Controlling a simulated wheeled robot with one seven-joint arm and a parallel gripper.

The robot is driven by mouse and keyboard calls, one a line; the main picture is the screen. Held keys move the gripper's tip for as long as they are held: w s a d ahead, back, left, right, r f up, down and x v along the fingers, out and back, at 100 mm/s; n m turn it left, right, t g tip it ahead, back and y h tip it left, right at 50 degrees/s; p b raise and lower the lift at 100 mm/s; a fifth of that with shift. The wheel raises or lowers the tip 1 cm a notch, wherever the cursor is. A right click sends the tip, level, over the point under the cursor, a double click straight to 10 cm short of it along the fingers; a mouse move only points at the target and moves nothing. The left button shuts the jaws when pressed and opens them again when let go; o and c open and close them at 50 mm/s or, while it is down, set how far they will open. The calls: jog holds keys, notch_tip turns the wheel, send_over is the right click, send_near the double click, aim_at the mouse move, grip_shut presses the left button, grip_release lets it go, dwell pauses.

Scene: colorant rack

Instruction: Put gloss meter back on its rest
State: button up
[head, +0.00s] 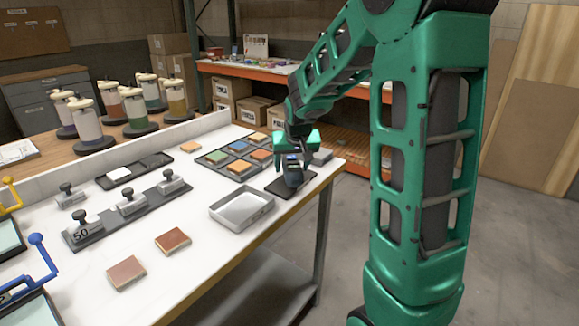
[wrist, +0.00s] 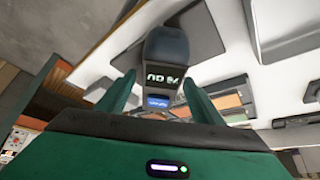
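The gloss meter (head: 292,174) is a small dark blue-grey device near the far right end of the table. In the wrist view the gloss meter (wrist: 166,45) shows a lit display with digits and a small blue label. A flat dark pad (head: 272,184), which looks like its rest, lies under it; whether they touch is hard to tell. My gripper (head: 297,152) is right above the meter, pointing down. In the wrist view the fingers of my gripper (wrist: 159,77) stand apart on both sides of the meter, with a visible gap at the left finger.
A grey tray (head: 242,222) lies in front of the pad. A rack of coloured tiles (head: 223,170) is to the left, and a grey block (head: 322,156) sits close at the right. Weights (head: 132,203) and two brown tiles (head: 173,241) are farther left. The table edge is near.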

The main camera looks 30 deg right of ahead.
jog(key=v, duration=1.1)
jog(key=shift+r, duration=0.15)
jog(key=shift+s+r, duration=0.3)
jog(key=shift+r, duration=0.05)
jog(key=s+a+f+g+y, duration=0.1)
jog(key=s+f+g, duration=0.1)
jog(key=s, duration=0.8)
jog(key=s+a+f+m+g+y, duration=0.1)
jog(key=s+f, duration=0.3)
jog(key=s, duration=0.6)
jog(key=s+a+f+g, duration=0.1)
jog(key=s+f+g, duration=0.1)
jog(key=s, duration=0.9)
jog(key=shift+f+g+y, duration=0.3)
jog(key=shift+f+y, duration=0.1)
jog(key=shift+f, duration=0.5)
jog(key=shift+s+d, duration=0.1)
